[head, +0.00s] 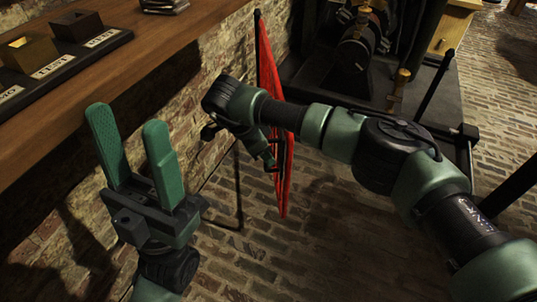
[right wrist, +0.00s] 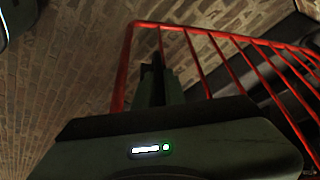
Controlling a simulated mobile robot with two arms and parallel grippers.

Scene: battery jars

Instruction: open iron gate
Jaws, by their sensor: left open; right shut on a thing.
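The iron gate is red (head: 268,62) and seen nearly edge-on in the middle of the head view, standing out from the brick wall. In the right wrist view the gate's top rail and upright bars (right wrist: 205,66) fan out to the right. My right gripper (head: 270,158) is shut on the gate; its fingers (right wrist: 156,72) overlap a bar near the gate's end in the wrist view. Which bar it grips is partly hidden by the wrist. My left gripper (head: 129,117) is open and empty, fingers pointing up, in front of the wooden shelf and apart from the gate.
A wooden shelf (head: 150,62) with small labelled boxes (head: 28,52) runs along the wall at upper left. A dark machine (head: 357,52) on a black base stands behind the gate, with a black railing post (head: 435,84) at its right. Brick floor (head: 320,235) is open below.

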